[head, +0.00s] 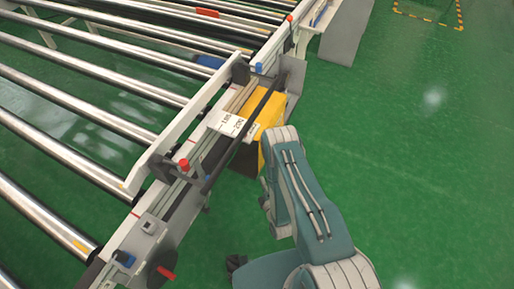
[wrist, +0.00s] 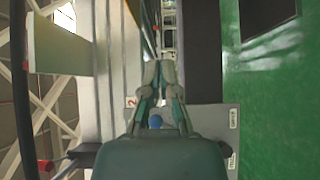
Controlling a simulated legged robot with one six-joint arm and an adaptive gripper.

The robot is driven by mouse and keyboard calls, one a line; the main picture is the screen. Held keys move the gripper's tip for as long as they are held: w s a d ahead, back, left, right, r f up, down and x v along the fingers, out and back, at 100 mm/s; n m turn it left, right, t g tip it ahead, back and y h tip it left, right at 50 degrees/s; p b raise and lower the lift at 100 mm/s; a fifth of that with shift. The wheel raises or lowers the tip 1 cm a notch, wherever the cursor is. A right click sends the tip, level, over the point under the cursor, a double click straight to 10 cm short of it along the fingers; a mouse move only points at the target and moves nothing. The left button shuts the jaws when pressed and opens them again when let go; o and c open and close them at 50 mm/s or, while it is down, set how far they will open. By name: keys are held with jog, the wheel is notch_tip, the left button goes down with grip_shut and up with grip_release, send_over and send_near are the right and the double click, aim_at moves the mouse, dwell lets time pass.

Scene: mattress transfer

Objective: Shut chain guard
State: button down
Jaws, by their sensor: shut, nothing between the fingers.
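The wrist view shows my gripper (wrist: 158,72) with its two fingers together and nothing between them. It is over a pale frame edge and a grey plate (wrist: 210,117) with small labels; contact cannot be told. In the head view my arm rises beside the conveyor's right side, and my fingertips cannot be made out. A yellow housing (head: 270,108) stands against the conveyor side, partly behind my arm.
The roller conveyor (head: 75,155) fills the left of the head view. A red knob (head: 184,164) and a red handle (head: 166,272) stick out along its frame. The green floor (head: 400,170) at right is clear.

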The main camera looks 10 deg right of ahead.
jog(key=w, duration=1.3)
jog(key=shift+d, duration=0.4)
